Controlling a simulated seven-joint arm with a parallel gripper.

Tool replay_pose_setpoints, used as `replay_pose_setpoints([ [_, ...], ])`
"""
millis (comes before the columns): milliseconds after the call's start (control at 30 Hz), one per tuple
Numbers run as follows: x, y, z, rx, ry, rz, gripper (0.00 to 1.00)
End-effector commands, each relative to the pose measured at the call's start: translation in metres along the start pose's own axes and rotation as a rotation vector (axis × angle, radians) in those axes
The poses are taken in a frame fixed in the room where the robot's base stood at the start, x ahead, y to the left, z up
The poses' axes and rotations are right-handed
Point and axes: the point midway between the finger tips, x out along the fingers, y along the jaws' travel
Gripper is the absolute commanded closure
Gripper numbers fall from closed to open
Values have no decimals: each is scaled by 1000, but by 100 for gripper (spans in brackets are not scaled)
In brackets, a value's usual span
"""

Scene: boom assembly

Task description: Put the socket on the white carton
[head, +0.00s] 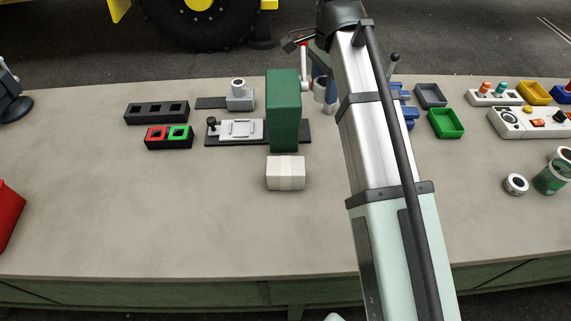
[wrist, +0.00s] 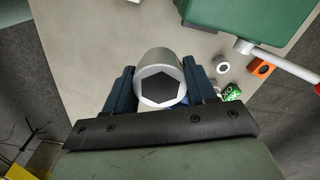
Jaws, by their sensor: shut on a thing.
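The socket (wrist: 158,62) is a silver cylinder with a dark hexagonal hole in its end. My gripper (wrist: 160,78) is shut on it, with a dark blue finger on either side. The white carton (head: 286,173) is a small, pale box with a band across it. It sits on the bench in front of the tall green block in the head view. In the head view my arm covers much of the area right of the green block, and my gripper is hard to make out there. I cannot identify the carton in the wrist view.
The tall green block (head: 284,110) stands just behind the carton and also shows in the wrist view (wrist: 240,18). A lever with a red handle (wrist: 275,58) is near it. A clamp fixture (head: 238,130) lies left. The bench front (head: 180,220) is clear.

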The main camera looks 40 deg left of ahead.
Motion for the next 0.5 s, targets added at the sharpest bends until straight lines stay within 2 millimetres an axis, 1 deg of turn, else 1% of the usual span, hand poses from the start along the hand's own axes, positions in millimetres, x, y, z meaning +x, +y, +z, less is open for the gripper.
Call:
replay_pose_setpoints([
  [33,1,7,18,-35,0,-1,82],
  [200,2,21,68,-143,0,-1,82],
  [400,2,36,109,-239,0,-2,82],
  [467,2,40,119,-261,0,-2,82],
  [500,8,41,119,-263,0,1,82],
])
